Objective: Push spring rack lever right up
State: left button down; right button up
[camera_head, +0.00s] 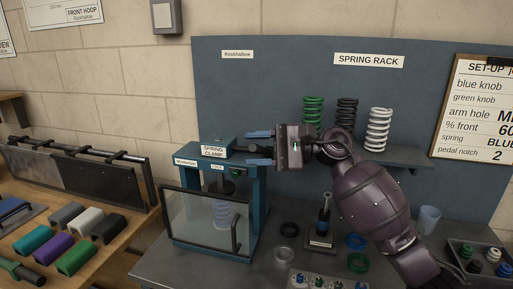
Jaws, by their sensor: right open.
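The spring rack is a blue-grey back panel (270,85) with a "SPRING RACK" label (369,60) and a shelf (408,157). A green spring (313,108), a black spring (346,112) and a white spring (378,130) stand along it. I cannot make out a lever on the rack; my right arm covers part of the shelf. My right gripper (259,148) is open and empty, its blue fingers pointing left. It is left of the springs, at the right side of the spring clamp (213,150). I cannot tell whether it touches the clamp. My left gripper is not in view.
The teal clamp holds a pale spring behind a clear guard (205,222) with a dark handle. A small stand (322,228), loose rings and a cup (428,218) lie on the grey bench. A parts tray (480,258) is at right. Coloured blocks (77,258) fill the left bench.

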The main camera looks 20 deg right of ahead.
jog(key=shift+c, duration=0.8)
grip_shut()
jog(key=shift+r, duration=0.1)
